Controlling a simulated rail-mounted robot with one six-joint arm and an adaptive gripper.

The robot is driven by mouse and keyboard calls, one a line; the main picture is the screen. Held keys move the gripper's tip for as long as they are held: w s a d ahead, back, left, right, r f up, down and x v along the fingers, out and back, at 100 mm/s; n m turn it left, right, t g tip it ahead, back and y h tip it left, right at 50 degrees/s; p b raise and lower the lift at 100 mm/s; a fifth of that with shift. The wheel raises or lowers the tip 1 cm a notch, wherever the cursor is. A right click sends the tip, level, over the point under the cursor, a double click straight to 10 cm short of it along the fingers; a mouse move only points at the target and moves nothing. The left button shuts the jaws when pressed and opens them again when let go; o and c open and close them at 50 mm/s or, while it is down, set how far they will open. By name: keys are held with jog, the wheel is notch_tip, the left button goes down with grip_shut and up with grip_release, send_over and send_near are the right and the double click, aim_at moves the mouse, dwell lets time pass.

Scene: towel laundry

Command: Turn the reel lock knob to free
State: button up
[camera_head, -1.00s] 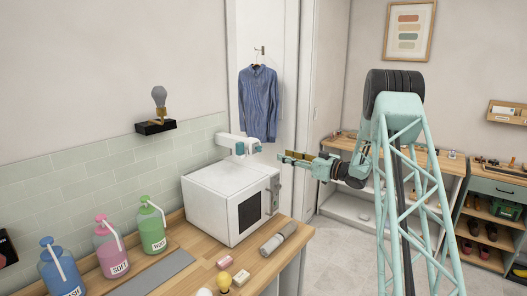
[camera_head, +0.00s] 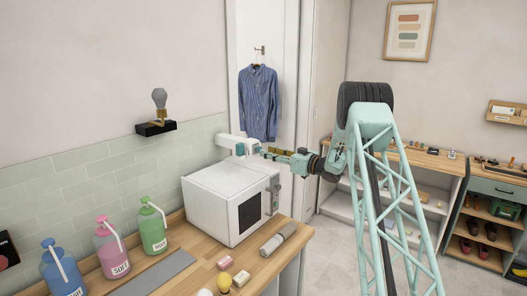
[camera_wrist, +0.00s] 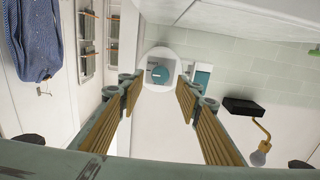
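A white reel unit (camera_head: 225,141) is fixed to the wall behind the white machine. In the wrist view its round white face (camera_wrist: 151,59) carries a teal knob (camera_wrist: 160,74) with a dark mark, and a second teal part (camera_wrist: 202,78) is to its right. The knob is seen between my two finger tips. My gripper (camera_head: 266,152) is at the reel's right end in the head view. In the wrist view my gripper (camera_wrist: 160,88) is open, with nothing between the fingers. I cannot tell whether a finger touches the knob.
The white machine (camera_head: 217,205) stands on the wooden counter just below my gripper. Several soap bottles (camera_head: 153,231) stand at left. A blue shirt (camera_head: 258,103) hangs behind. A lamp on a dark bracket (camera_wrist: 243,108) is on the wall.

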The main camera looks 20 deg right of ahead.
aim_at(258, 150)
jog(key=shift+x, duration=1.8)
jog(key=c, duration=0.8)
jog(key=shift+c, duration=0.2)
